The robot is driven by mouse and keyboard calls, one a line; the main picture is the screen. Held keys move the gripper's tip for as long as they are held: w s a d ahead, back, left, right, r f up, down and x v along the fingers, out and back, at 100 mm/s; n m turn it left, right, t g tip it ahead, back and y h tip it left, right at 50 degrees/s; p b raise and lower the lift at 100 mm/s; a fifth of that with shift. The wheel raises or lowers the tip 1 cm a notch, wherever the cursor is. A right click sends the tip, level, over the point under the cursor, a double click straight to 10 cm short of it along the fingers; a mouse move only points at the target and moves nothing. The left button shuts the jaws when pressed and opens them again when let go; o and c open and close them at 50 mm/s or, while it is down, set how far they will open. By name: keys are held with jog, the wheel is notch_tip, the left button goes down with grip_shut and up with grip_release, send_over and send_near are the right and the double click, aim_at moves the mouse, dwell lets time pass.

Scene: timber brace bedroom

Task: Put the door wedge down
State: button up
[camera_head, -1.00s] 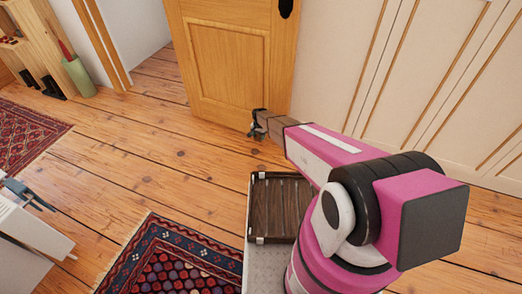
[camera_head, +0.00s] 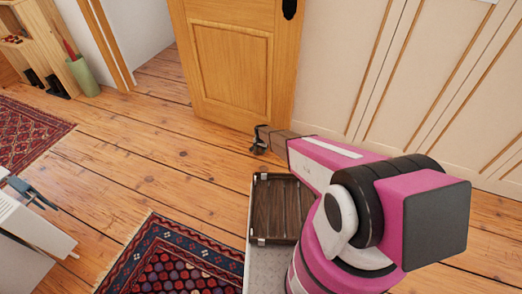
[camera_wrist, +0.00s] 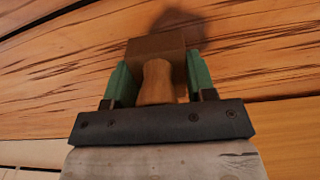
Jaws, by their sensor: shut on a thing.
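The door wedge (camera_wrist: 155,46) is a brown block with a rounded wooden knob (camera_wrist: 157,84), seen in the wrist view. My gripper (camera_wrist: 158,78) is shut on it, with a green finger pad on each side. In the head view my gripper (camera_head: 259,140) is low over the floorboards, just in front of the bottom of the wooden door (camera_head: 232,75). The wedge is too small there to make out clearly. A dark shadow lies on the boards by the wedge in the wrist view. I cannot tell whether the wedge touches the floor.
A dark wooden tray (camera_head: 283,208) sits on my body below the arm. A patterned rug (camera_head: 185,265) lies at the front and a red rug (camera_head: 30,135) at the left. A green vase (camera_head: 83,76) stands beside a wooden shelf (camera_head: 40,45). Bare floorboards (camera_head: 150,155) lie left of my gripper.

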jog(key=shift+f, duration=0.15)
jog(key=o, duration=1)
jog(key=shift+o, duration=0.2)
notch_tip(320, 180, up, 12)
jog(key=shift+s+r, duration=0.1)
jog(key=s+d+r+n, duration=0.1)
jog(key=s+d+r, duration=0.6)
jog(key=s+r, duration=0.4)
jog(key=s+d+r+n, duration=0.2)
jog(key=s+d+r, duration=0.6)
jog(key=r, duration=0.9)
jog(key=s+d+r+n, duration=0.1)
jog(key=s+d+r, duration=0.7)
jog(key=s+r, duration=0.6)
jog(key=shift+s+d+n, duration=0.25)
jog(key=shift+s+n, duration=0.15)
